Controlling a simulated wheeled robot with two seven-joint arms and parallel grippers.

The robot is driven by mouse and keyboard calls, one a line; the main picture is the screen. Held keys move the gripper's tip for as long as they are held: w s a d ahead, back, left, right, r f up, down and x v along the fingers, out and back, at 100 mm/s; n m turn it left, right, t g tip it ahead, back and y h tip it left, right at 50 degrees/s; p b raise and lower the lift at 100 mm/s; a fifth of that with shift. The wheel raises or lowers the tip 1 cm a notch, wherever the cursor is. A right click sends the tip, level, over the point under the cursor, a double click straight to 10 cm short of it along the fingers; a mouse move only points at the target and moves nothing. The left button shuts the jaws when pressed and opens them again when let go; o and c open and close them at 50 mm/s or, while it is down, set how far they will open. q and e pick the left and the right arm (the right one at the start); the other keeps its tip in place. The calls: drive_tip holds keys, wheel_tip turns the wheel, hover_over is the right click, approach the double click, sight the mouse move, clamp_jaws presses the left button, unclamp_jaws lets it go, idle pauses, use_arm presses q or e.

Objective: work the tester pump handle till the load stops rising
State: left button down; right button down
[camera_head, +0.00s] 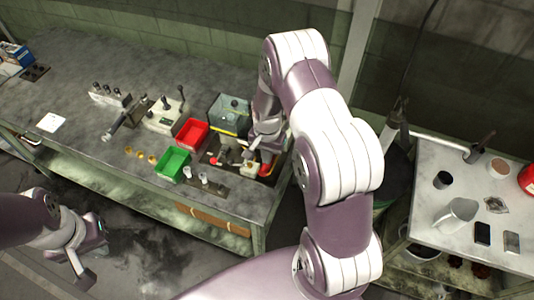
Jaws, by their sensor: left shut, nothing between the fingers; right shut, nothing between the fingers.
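My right arm reaches over the bench. Its gripper (256,151) points down at a small dark fixture with red parts (266,170) near the bench's right end. The gripper is shut with nothing in it, and I cannot tell whether it touches the fixture. The tester's pump handle cannot be told apart there; the arm and gripper cover part of that area. A pale unit with upright dark levers (165,116) stands further left on the bench. My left gripper (86,279) is shut and empty, low at the left, in front of the bench and away from it.
A red bin (192,133) and a green bin (173,163) sit left of the fixture. A clear-sided box (230,115) stands behind it. Small pale cups (203,178) are near the front edge. A side table (463,233) with a jug stands at right.

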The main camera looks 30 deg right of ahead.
drive_tip(key=shift+f+b, duration=1.45)
drive_tip(key=shift+f, duration=0.75)
wheel_tip(320, 180, up, 11)
drive_tip(key=p, duration=0.8)
drive_tip(key=shift+p, duration=0.35)
drive_tip(key=shift+f, duration=0.15)
